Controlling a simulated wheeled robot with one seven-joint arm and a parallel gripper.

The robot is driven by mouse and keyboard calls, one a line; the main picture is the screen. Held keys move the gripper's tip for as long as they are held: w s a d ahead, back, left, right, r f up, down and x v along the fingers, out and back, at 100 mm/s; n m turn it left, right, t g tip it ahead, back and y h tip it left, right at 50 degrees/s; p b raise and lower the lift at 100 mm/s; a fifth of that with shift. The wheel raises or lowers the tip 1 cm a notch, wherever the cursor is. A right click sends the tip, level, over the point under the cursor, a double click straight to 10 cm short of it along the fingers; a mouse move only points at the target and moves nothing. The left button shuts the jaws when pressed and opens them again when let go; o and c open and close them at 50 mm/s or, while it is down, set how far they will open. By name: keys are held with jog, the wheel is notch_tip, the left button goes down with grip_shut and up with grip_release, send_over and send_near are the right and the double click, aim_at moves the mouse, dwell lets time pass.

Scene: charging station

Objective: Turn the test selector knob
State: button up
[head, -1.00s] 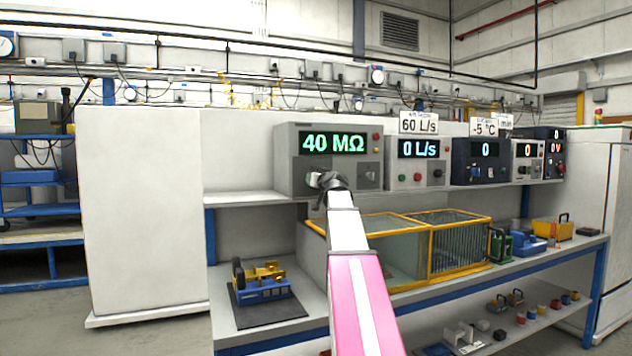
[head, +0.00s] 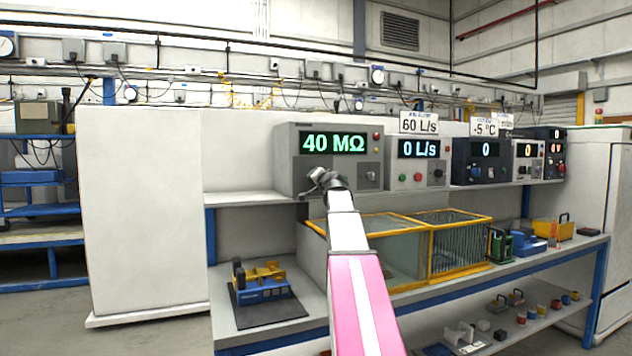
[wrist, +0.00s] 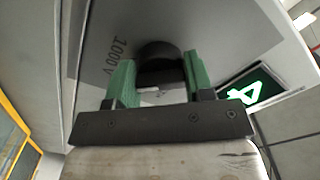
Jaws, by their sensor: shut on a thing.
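The tester box (head: 287,160) stands on the upper shelf and its green display (head: 334,143) reads 40 MΩ. The test selector knob (wrist: 158,50) is a dark round knob on the box's grey panel in the wrist view, with the label "1000 V" (wrist: 117,60) beside it. My gripper (wrist: 158,82) has its two green fingers either side of the knob, shut on it. In the head view my gripper (head: 322,182) is at the lower left of the box's front and hides the knob there. The knob's pointer cannot be made out.
More instrument boxes stand to the right on the shelf, the nearest showing 0 L/s (head: 419,149). A yellow-framed tank (head: 430,262) is below on the bench. A blue and yellow device (head: 262,285) sits on a dark mat at the bench's left.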

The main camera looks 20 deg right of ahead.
jog(key=shift+m, duration=1.2)
jog(key=o, duration=0.9)
jog(key=shift+s, duration=0.1)
jog(key=shift+s+d, duration=0.2)
jog(key=shift+s, duration=5.1)
